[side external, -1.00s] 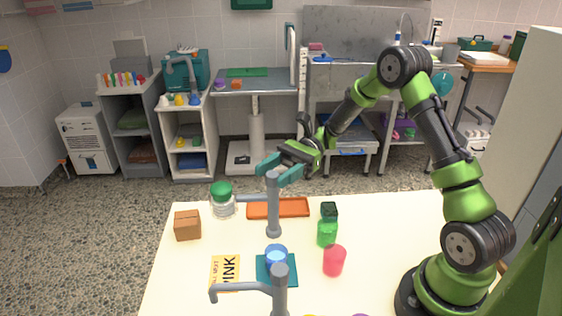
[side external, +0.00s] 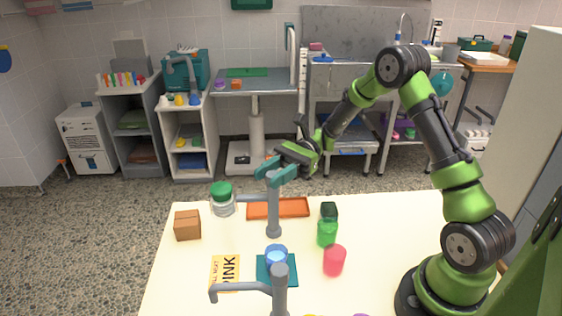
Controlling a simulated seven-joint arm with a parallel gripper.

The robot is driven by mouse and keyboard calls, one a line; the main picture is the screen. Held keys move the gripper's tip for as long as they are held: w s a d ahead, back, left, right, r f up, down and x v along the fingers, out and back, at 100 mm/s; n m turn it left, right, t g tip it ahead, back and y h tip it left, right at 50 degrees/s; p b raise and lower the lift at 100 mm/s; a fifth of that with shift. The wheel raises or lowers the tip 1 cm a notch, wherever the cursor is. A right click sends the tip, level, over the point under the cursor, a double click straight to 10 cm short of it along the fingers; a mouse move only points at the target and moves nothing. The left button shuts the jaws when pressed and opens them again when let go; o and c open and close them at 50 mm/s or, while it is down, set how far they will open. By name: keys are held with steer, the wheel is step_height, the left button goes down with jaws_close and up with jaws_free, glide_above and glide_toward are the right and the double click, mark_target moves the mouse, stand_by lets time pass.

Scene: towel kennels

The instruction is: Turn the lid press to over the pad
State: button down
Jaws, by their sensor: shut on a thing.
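A grey post (side external: 273,215) with a side arm (side external: 251,197) stands on the table. Its arm points left toward a clear jar with a green lid (side external: 221,190). A second grey post (side external: 279,293) stands nearer the camera, its arm pointing left and ending in a bent-down tip. I cannot tell for sure which is the lid press. A teal square pad (side external: 262,277) lies between the posts with a blue cup (side external: 276,257) on it. My gripper (side external: 274,172), with teal fingers, is shut on the top of the far post. The fingers partly hide that top.
An orange tray (side external: 293,208) lies behind the far post. A dark green block and a green cup (side external: 327,235) stand right of it, with a pink cup (side external: 334,261) nearer. A brown box (side external: 187,225) and a yellow card reading "PINK" (side external: 226,272) are at left.

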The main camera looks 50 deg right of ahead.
steer(key=shift+n+g, duration=0.3)
steer(key=shift+g, duration=0.2)
steer(key=n+g, duration=0.2)
steer(key=g, duration=0.1)
steer(key=n+g+h, duration=0.1)
steer(key=n+g, duration=0.1)
steer(key=g, duration=0.1)
steer(key=shift+d+g+h, duration=0.1)
steer(key=shift+g+h, duration=0.2)
steer(key=shift+n+g+h, duration=1.6)
steer(key=shift+n+g, duration=0.4)
steer(key=shift+g, duration=0.6)
steer(key=c, duration=0.8)
jaws_free()
